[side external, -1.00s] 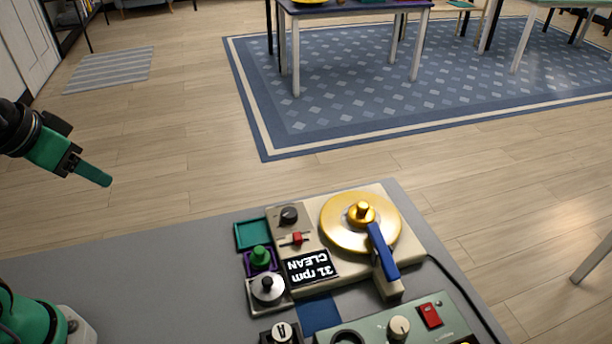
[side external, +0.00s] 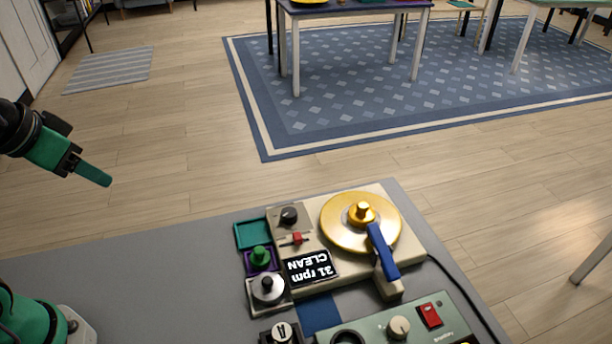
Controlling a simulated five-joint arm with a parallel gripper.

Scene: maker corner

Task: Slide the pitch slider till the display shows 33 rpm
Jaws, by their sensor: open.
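The pitch slider has a red cap (side external: 297,238) and sits on the cream turntable unit (side external: 317,238), below a dark knob (side external: 289,215). The display (side external: 311,268) shows upside down in the picture and reads 31 rpm, CLEAN. A gold platter (side external: 350,236) with a gold centre piece and a blue arm (side external: 382,251) are on the unit's right side. My gripper (side external: 95,174) is at the far left, raised and well apart from the slider. It is empty; only one green finger shows clearly.
Left of the unit are a teal tray (side external: 240,236), a green knob piece (side external: 261,254) and a silver piece (side external: 268,290). A green-grey box with a red switch (side external: 430,315) stands at the front right. The grey tabletop (side external: 160,270) is clear at left.

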